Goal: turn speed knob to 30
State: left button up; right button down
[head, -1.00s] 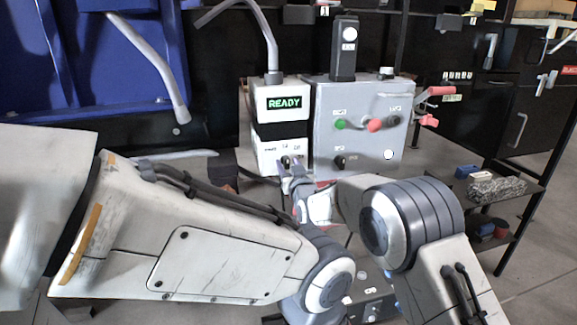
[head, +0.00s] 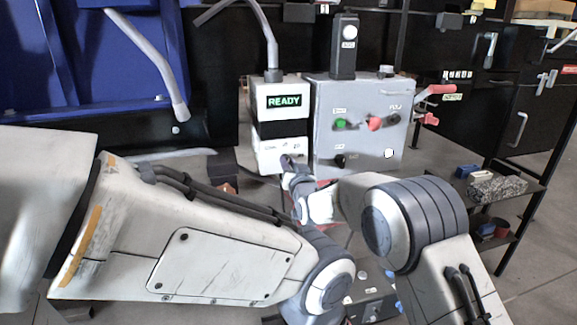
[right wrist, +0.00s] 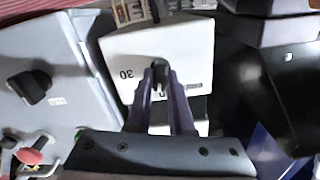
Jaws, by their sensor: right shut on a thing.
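The speed knob (right wrist: 158,68) is a small dark knob on the white front panel (right wrist: 188,50) of the READY box. In the right wrist view the panel appears upside down, with a printed 30 to the knob's left. Another mark below the knob is partly covered by my fingers. The knob's exact pointing direction is hard to tell. My right gripper (right wrist: 160,80) is shut on the knob, with one dark finger on each side. In the head view my right gripper (head: 288,163) covers the knob at the lower front of the white box (head: 282,125). My left gripper is not in view.
A grey control box (head: 360,118) with a green button (head: 340,124), a red knob (head: 374,124) and black knobs stands right beside the white box. A red-handled clamp (head: 436,91) is on its right side. A blue panel (head: 60,60) is at the left.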

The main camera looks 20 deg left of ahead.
jog(key=m+b, duration=0.2)
jog(key=m, duration=0.5)
jog(key=shift+d, duration=0.1)
jog(key=m+b, duration=0.1)
jog(key=m, duration=0.3)
jog(key=shift+w+f+m+b, duration=0.1)
jog(key=shift+m+b, duration=0.2)
jog(key=shift+m, duration=0.1)
jog(key=shift+m+b, duration=0.45)
jog(key=shift+m, duration=1.05)
jog(key=shift+d, duration=0.1)
jog(key=c, duration=0.8)
grip_release()
jog(key=p+v, duration=0.1)
jog(key=v, duration=0.9)
jog(key=shift+p, duration=0.3)
jog(key=shift+d+f, duration=0.1)
jog(key=shift+d, duration=0.1)
